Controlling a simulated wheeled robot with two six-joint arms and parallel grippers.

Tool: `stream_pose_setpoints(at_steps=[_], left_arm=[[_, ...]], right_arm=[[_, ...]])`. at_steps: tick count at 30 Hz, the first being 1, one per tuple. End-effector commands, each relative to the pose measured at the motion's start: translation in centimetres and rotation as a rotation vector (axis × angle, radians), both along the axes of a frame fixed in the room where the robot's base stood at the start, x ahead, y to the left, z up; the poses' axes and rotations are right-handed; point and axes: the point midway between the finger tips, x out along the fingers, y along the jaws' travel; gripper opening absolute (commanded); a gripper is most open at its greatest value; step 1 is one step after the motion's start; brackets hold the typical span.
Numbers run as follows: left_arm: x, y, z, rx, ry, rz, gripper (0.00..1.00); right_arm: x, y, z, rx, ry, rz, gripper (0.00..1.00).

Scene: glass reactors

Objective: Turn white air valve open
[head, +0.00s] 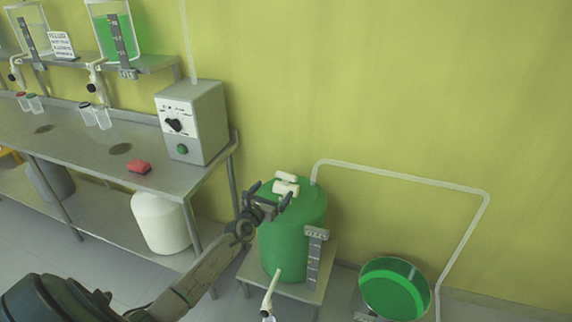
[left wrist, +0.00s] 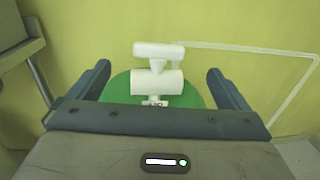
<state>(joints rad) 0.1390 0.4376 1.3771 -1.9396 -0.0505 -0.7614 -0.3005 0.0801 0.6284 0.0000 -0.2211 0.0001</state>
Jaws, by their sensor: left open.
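The white air valve (head: 286,184) sits on top of the green tank (head: 290,238) in the head view. In the left wrist view the white valve (left wrist: 157,80) shows a thick horizontal body with a bar-shaped handle (left wrist: 158,50) above it on a short stem. The handle lies roughly parallel to the body. My left gripper (head: 270,192) is open at the valve, and the valve appears between its two fingers (left wrist: 158,88) in the wrist view. I cannot tell whether a finger touches it. My right gripper is not in view.
A white pipe (head: 410,178) runs along the wall from the tank. A round green vessel (head: 394,290) stands low at right.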

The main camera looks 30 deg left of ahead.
Motion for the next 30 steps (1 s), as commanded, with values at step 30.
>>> stream_pose_setpoints(at_steps=[30], left_arm=[[10.7, 1.4, 0.0, 0.007, 0.001, 0.002, 0.98]], right_arm=[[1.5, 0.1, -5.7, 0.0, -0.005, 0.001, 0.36]])
